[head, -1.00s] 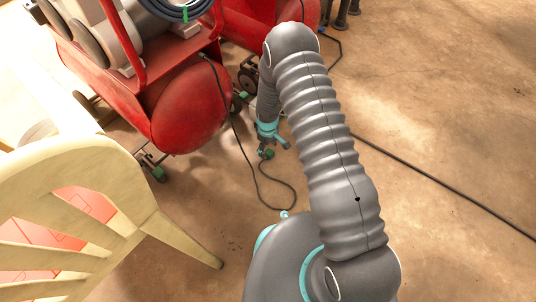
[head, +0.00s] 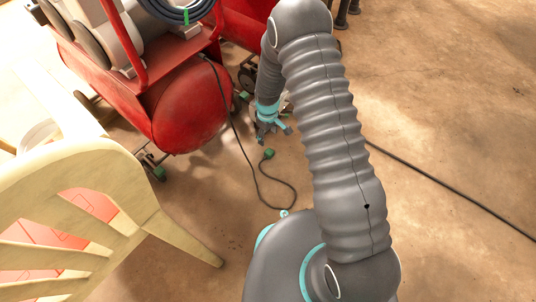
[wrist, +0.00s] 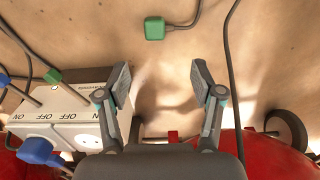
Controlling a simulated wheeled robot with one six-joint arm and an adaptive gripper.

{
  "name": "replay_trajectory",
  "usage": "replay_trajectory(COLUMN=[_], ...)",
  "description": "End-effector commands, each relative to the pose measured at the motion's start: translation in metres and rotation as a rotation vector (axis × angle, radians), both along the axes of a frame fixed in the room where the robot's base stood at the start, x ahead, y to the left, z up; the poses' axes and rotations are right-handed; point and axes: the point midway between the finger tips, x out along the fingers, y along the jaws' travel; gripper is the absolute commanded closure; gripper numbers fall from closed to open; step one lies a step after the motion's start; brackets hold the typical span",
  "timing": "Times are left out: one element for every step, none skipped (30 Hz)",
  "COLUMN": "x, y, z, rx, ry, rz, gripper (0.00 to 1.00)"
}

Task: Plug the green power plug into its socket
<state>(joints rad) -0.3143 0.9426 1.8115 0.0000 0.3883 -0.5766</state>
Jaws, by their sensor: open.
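The green plug (head: 268,154) lies on the bare floor at the end of a dark cable; in the wrist view it is a green block (wrist: 154,28) at the top. My gripper (head: 272,131) is apart from the plug, nearer the red tank. In the wrist view my gripper (wrist: 162,84) has its fingers spread with nothing between them, and the plug lies beyond the fingertips. A white socket strip (wrist: 65,118) with ON/OFF markings shows at the left. A round outlet (wrist: 88,141) on it looks empty; a large blue plug (wrist: 38,150) sits beside it.
A red tank (head: 194,108) on wheels stands left of my gripper. A cream plastic chair (head: 100,185) is at the lower left. Another small green piece (wrist: 52,76) on a cable is by the strip. A dark cable (head: 440,184) crosses the otherwise clear floor at right.

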Motion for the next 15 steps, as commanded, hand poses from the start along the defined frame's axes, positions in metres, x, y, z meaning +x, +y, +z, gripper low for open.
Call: replay_trajectory(x=[0.000,0.000,0.001,0.002,0.003,0.005,0.006,0.007,0.009,0.010,0.010,0.011,0.010,0.009,0.008], y=[0.000,0.000,-0.001,-0.001,-0.002,-0.003,-0.004,-0.006,-0.009,-0.012,-0.015,-0.019,-0.023,-0.026,-0.031], z=[0.000,0.001,0.004,0.007,0.012,0.021,0.029,0.038,0.053,0.066,0.079,0.097,0.111,0.125,0.143], rx=[0.000,0.000,0.001,0.002,0.003,0.005,0.007,0.009,0.012,0.015,0.018,0.022,0.025,0.028,0.033], ry=[0.000,-0.001,-0.003,-0.005,-0.010,-0.016,-0.023,-0.028,-0.036,-0.045,-0.054,-0.065,-0.073,-0.082,-0.093], rz=[0.000,-0.001,-0.004,-0.007,-0.012,-0.021,-0.030,-0.040,-0.056,-0.070,-0.085,-0.106,-0.123,-0.140,-0.161], gripper=[0.33,0.33,0.33,0.33,0.33,0.33,0.33,0.33,0.33,0.33,0.33,0.33,0.33,0.33,0.33])
